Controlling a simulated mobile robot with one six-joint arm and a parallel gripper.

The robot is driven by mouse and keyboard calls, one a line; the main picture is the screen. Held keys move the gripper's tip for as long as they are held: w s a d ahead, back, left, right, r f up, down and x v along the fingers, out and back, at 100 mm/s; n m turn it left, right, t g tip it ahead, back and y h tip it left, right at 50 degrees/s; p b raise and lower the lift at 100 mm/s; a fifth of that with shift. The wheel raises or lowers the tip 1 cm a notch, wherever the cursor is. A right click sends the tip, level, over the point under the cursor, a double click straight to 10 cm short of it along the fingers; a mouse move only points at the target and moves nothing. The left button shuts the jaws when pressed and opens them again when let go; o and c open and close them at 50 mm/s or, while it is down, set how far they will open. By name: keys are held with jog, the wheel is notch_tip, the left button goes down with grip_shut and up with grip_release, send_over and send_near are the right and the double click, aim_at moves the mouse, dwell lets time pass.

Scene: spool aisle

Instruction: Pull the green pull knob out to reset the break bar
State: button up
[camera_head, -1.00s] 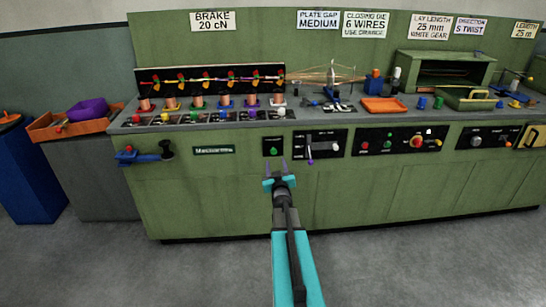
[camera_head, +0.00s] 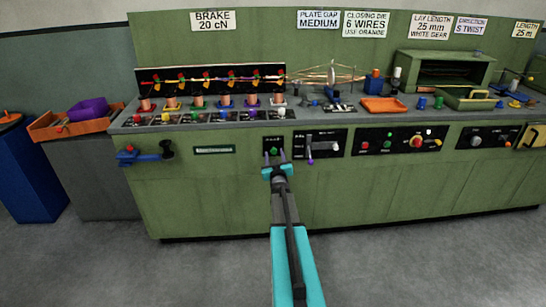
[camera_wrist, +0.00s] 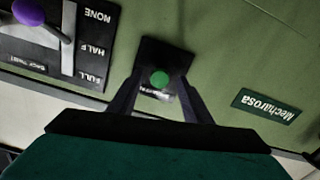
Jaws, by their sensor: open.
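The green pull knob (camera_head: 273,152) sits on a small black plate on the front of the green machine. In the wrist view the round green knob (camera_wrist: 160,79) shows between my two fingers, on its black plate (camera_wrist: 165,58). My gripper (camera_head: 276,156) is open, with its fingers pointing at the plate and one on each side of the knob in the picture. The gripper also shows in the wrist view (camera_wrist: 160,85). I cannot tell whether the fingertips reach past the knob or touch the plate. Part of the plate's label is hidden by the gripper.
Right of the knob is a black panel with a purple-tipped lever (camera_head: 309,154), close to my gripper; its purple ball (camera_wrist: 28,11) is at the wrist view's upper left. A dark green nameplate (camera_head: 214,149) is to the left.

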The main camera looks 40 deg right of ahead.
aim_at(274, 152)
dwell(0.3)
grip_shut()
jog(key=shift+b+v, duration=0.9)
jog(key=shift+v, duration=0.75)
jog(key=shift+f, duration=0.1)
grip_release()
jog(key=shift+s, duration=0.1)
jog(key=b+v, duration=0.1)
jog(key=v, duration=1.2)
jog(key=shift+s+a, duration=0.2)
jog(key=shift+a, duration=0.05)
